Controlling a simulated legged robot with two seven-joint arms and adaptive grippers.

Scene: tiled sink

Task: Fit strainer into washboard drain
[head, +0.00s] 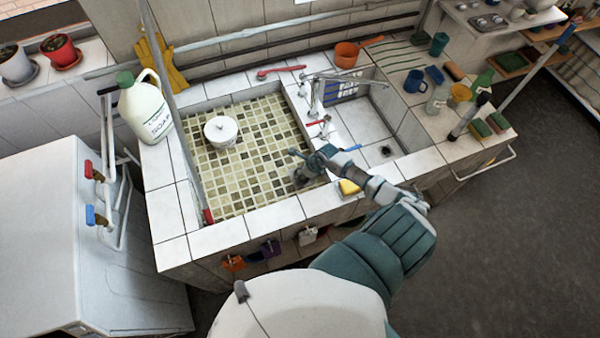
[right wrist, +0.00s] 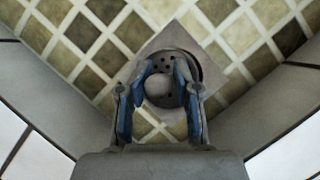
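My right gripper (head: 301,168) reaches down into the near right corner of the tiled washboard basin (head: 220,178). In the right wrist view its fingers (right wrist: 164,78) close on both sides of a grey round knob, part of the strainer (right wrist: 160,88). The strainer's perforated disc shows around the knob, over the drain's square metal plate (right wrist: 180,38). My left gripper is not in view.
A soap jug (head: 146,108) stands on the left rim. A tap (head: 318,98) rises right of the basin, beside a smaller sink (head: 362,122). A yellow sponge (head: 348,187) lies on the front ledge.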

